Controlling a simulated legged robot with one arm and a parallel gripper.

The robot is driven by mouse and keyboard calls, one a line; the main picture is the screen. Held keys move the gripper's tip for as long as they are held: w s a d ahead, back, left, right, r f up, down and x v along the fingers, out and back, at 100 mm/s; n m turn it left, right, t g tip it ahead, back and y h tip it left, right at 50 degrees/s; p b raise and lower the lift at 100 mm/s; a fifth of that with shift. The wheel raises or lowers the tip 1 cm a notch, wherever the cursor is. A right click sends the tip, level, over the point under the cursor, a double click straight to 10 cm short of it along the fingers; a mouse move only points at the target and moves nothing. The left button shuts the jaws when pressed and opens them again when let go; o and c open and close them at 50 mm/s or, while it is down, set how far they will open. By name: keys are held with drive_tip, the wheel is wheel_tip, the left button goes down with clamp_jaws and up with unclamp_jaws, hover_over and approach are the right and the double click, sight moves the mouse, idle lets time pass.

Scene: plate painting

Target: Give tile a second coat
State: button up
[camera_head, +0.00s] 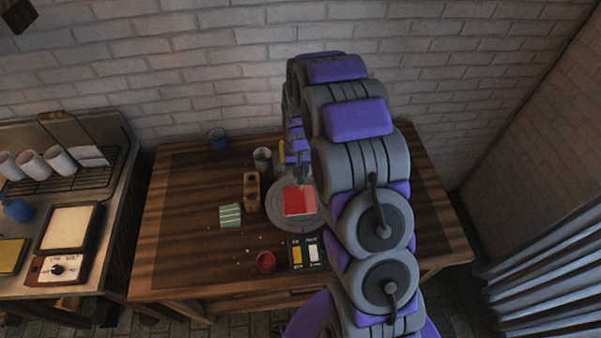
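A red tile (294,201) lies on a round grey disc (281,221) near the middle of the wooden table. Most of its face is strong red, and a strip along its right side looks paler and pinkish. A small pot of red paint (265,262) stands near the table's front edge. My gripper (301,177) points down just above the far side of the tile. It is small and dark here, partly covered by my arm. I cannot tell whether it holds a brush, or whether anything touches the tile.
A wooden block with holes (251,192), a grey cup (262,160) and a blue cup (218,139) stand left of the disc. A striped green cloth (230,215) and a black card with swatches (307,252) lie nearby. A side bench holds white mugs (32,163) on a rack.

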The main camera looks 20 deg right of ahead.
drive_tip(key=shift+w+d, duration=0.85)
drive_tip(key=shift+d, duration=0.2)
wheel_tip(320, 180, up, 6)
drive_tip(key=p, duration=0.1)
drive_tip(key=shift+p, duration=0.4)
drive_tip(key=shift+f, duration=0.1)
idle(1.2)
